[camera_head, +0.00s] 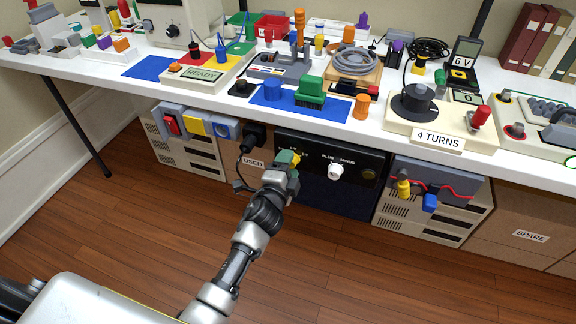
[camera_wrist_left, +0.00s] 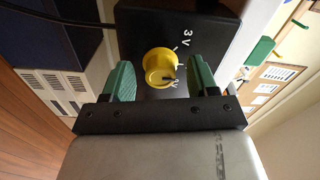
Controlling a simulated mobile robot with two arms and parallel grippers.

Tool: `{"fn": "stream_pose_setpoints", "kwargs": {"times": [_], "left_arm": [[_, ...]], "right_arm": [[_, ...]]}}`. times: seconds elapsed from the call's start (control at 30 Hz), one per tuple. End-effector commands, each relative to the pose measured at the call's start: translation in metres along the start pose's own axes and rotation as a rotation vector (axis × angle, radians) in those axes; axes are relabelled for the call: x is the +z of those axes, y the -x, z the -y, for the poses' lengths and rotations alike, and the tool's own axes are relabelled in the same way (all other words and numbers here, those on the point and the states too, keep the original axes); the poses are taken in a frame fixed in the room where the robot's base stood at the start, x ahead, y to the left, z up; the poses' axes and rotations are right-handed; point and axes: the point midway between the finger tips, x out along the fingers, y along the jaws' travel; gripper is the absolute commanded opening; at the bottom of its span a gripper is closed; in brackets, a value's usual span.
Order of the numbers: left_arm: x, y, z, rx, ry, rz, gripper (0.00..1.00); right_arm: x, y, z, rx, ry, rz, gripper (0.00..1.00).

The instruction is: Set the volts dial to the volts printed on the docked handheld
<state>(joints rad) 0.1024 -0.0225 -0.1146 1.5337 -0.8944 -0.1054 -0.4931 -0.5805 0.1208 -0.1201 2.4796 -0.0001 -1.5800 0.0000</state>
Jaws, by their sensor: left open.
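The yellow volts dial (camera_wrist_left: 160,68) is on the front of a black box (camera_wrist_left: 140,25) in the left wrist view. A "3 V" mark is printed up and right of it; a dark mark shows on its lower right, with part of another label beside it. My left gripper (camera_wrist_left: 161,75) is open, one green finger on each side of the dial, with gaps visible. In the head view the gripper (camera_head: 284,162) is at the dial (camera_head: 296,160) and partly hides it. A black flip-open handheld (camera_head: 464,52) at the back right reads "6 V". My right gripper is not in view.
A white knob (camera_head: 335,171) labelled "PLUS MINUS" is right of the dial on the same panel. A black plug (camera_head: 253,135) with a cable is just left. The white bench (camera_head: 385,92) overhangs above, crowded with devices.

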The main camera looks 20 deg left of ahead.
Motion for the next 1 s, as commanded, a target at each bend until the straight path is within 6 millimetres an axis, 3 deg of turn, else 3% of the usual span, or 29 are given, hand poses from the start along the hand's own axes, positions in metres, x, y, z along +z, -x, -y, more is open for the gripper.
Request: {"fn": "stream_pose_setpoints", "kwargs": {"times": [0.17, 0.4, 0.6, 1.0], "left_arm": [[0.000, 0.021, -0.001, 0.004, 0.000, 0.001, 0.59], [0.000, 0.070, -0.001, 0.004, 0.001, 0.002, 0.59], [0.000, 0.098, -0.001, 0.003, 0.001, 0.001, 0.59], [0.000, 0.107, -0.001, 0.001, 0.000, 0.001, 0.59]], "right_arm": [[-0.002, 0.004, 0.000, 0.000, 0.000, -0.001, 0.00], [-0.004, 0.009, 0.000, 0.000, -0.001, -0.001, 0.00], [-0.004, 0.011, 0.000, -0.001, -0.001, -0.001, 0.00], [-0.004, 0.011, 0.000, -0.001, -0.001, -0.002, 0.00]]}}
